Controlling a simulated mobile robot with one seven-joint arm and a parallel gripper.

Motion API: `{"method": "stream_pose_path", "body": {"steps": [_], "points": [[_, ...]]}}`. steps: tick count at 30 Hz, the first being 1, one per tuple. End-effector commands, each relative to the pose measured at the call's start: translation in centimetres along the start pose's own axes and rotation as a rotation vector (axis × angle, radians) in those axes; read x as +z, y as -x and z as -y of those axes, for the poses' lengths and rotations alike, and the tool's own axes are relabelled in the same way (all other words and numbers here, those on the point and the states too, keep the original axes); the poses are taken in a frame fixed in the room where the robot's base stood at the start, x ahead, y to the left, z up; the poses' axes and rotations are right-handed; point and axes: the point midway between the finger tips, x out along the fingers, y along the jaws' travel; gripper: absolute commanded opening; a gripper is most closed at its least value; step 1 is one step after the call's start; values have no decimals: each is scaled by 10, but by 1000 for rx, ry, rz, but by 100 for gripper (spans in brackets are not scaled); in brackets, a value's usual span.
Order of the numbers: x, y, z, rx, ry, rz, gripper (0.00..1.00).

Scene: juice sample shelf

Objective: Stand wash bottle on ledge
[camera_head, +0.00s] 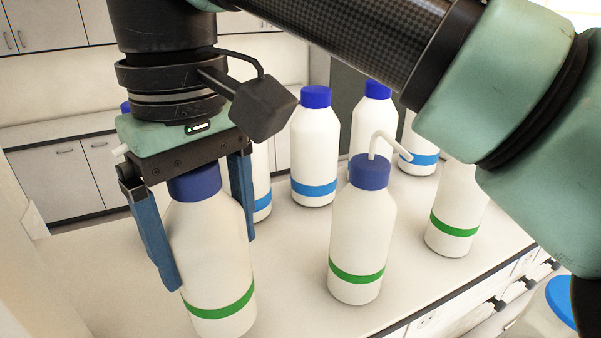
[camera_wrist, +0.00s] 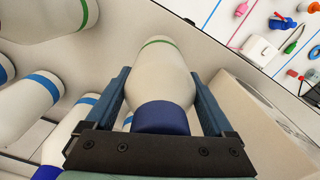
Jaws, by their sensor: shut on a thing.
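My gripper (camera_head: 209,262) is shut on a white wash bottle (camera_head: 208,245) with a dark blue cap and a green band. Its fingers lie on either side of the bottle's upper body. A white tip (camera_head: 120,150), perhaps its spout, shows left of the gripper. In the wrist view the held bottle (camera_wrist: 152,68) sits between the fingers (camera_wrist: 160,95), cap toward the camera. The head view cuts off its base, so I cannot tell whether it touches the surface. Another green-banded wash bottle (camera_head: 358,235) with a bent white spout stands upright to the right.
A third green-banded bottle (camera_head: 455,210) stands farther right, its top hidden by my arm. Several blue-banded bottles (camera_head: 315,150) stand behind on the pale counter (camera_head: 290,285). A beige box-like wall (camera_wrist: 265,120) is close right of the gripper in the wrist view. Small coloured items (camera_wrist: 280,25) lie beyond.

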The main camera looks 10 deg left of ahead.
Motion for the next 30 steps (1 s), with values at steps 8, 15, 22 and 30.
{"method": "stream_pose_path", "body": {"steps": [8,15,22,30], "points": [[0,-34,0,2,-1,-2,0],[0,-35,0,0,-1,-2,0],[0,-38,0,-1,0,-1,91],[0,-37,0,0,0,-1,100]]}}
